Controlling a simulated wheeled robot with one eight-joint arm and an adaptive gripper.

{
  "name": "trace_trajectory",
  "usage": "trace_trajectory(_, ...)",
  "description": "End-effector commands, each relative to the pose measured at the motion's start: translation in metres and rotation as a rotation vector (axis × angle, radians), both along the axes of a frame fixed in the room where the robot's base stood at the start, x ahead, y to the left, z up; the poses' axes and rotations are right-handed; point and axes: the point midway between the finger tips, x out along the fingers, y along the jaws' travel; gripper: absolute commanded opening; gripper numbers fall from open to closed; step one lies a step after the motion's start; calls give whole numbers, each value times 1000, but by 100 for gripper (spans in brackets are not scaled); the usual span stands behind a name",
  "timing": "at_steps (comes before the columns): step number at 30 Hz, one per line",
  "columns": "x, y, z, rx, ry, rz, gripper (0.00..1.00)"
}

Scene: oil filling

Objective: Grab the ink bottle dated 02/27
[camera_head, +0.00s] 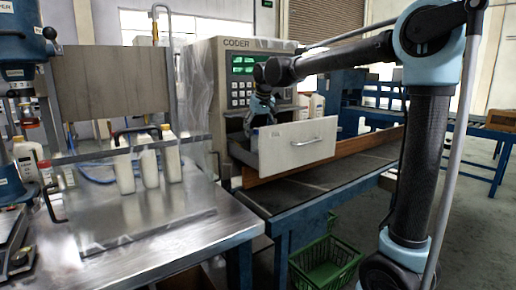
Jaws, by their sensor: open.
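The coder machine (235,62) stands at the centre with a green-lit display and a keypad. A drawer (290,150) with a grey front, a bar handle and a small unreadable label stands out below it. My gripper (249,130) points down at the drawer's left inner side, close to the coder's front. It is open; its fingertips are small and partly hidden. I see no bottle between them. The drawer's inside is hidden by its front, and no ink bottle with a readable 02/27 date shows. White bottles (311,107) with reddish labels stand behind the drawer.
Several white jugs (147,162) stand behind a clear panel on the left metal table (150,245). A dark conveyor (320,185) with a brown side rail runs under the drawer. A green basket (325,265) sits below. Blue machinery (15,80) stands at far left.

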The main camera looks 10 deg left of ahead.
Motion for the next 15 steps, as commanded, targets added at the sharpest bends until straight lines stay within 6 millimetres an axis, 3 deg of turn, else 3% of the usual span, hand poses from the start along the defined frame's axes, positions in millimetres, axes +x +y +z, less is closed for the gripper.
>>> trace_trajectory(8, 6, 4, -17, 0, 0, -1, 69)
trace_trajectory(15, 19, 10, -45, 0, 0, -1, 69)
